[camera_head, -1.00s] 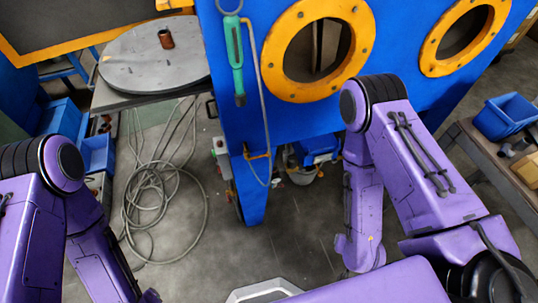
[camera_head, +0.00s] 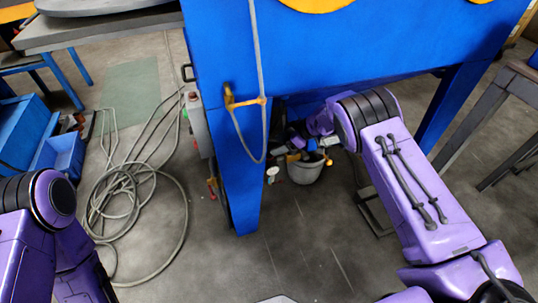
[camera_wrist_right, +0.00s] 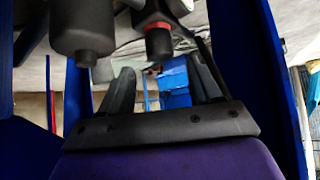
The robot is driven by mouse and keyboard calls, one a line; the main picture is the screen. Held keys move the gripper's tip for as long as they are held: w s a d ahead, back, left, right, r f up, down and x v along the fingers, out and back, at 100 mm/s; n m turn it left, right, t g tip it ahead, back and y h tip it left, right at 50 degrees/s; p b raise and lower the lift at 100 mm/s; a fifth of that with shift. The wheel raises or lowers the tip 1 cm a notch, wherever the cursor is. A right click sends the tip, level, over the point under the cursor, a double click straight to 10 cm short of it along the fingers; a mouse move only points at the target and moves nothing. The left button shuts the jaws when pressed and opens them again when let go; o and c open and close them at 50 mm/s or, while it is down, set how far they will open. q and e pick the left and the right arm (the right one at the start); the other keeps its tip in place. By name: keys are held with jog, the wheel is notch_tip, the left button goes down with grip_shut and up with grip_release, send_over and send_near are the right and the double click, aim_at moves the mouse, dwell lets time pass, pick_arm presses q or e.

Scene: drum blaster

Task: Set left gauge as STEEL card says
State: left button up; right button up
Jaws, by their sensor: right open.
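My right arm reaches under the blue cabinet (camera_head: 330,55), and my right gripper (camera_head: 297,139) is in the shade there, above a grey bucket (camera_head: 305,170). In the right wrist view my right gripper (camera_wrist_right: 163,82) has its two dark fingers apart with nothing between them. Just beyond and above the fingers hang a dark cylindrical fitting (camera_wrist_right: 82,30) and a dark fitting with a red ring (camera_wrist_right: 158,38). No gauge face or STEEL card can be made out. My left arm shows at the lower left in the head view; its gripper is outside the picture.
The cabinet's blue front leg (camera_head: 243,190) stands left of my right arm. A coiled cable (camera_head: 125,190) lies on the floor at left, near blue bins (camera_head: 68,152). Floor in front of the cabinet is clear.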

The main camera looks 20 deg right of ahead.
aim_at(269, 149)
jog(key=b+x, duration=0.1)
jog(key=x, duration=0.5)
jog(key=shift+d+b, duration=0.1)
jog(key=shift+b, duration=0.25)
jog(key=c, duration=1)
jog(key=shift+r, duration=0.1)
jog(key=shift+s, duration=0.1)
